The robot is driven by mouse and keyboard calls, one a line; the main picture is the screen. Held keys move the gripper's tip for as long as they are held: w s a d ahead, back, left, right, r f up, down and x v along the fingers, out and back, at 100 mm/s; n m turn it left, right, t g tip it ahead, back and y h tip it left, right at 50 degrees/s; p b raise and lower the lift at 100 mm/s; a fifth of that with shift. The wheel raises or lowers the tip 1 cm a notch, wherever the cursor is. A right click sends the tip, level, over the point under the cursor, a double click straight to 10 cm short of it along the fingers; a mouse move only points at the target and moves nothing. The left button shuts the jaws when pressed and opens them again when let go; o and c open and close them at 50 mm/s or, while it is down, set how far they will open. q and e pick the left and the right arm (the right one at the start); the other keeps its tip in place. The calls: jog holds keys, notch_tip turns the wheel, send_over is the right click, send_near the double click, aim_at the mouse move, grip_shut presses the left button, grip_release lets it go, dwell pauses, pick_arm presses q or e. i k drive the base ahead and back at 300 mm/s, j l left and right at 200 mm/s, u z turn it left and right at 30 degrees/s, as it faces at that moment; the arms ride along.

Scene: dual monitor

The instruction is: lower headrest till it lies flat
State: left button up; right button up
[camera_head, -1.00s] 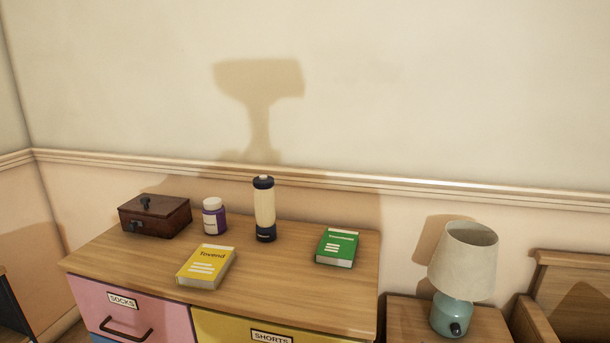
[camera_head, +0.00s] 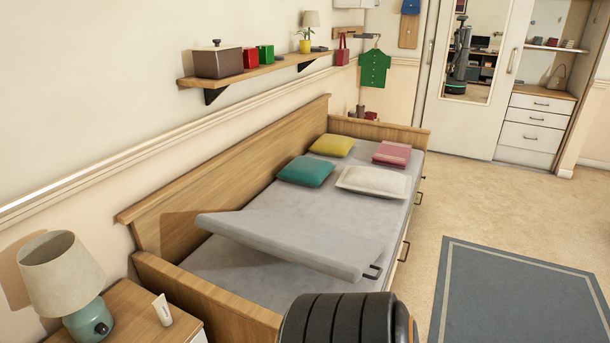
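The headrest (camera_head: 290,240) is a grey padded panel at the near end of the bed (camera_head: 190,288). It is tilted, with its near edge raised above the grey mattress (camera_head: 225,268). A small dark handle (camera_head: 372,271) sticks out at its right corner. A black ribbed part at the bottom centre seems to be mine. Neither gripper shows in the view.
A nightstand (camera_head: 135,318) with a lamp (camera_head: 62,275) and a small white tube (camera_head: 162,310) stands at the near left. Several pillows lie on the bed's far half. Open floor (camera_head: 470,205) and a blue-grey rug (camera_head: 515,295) are at the right.

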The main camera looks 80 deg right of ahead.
aim_at(343, 255)
jog(key=z, duration=3)
jog(key=i+u, duration=0.2)
jog(key=i+l, duration=0.05)
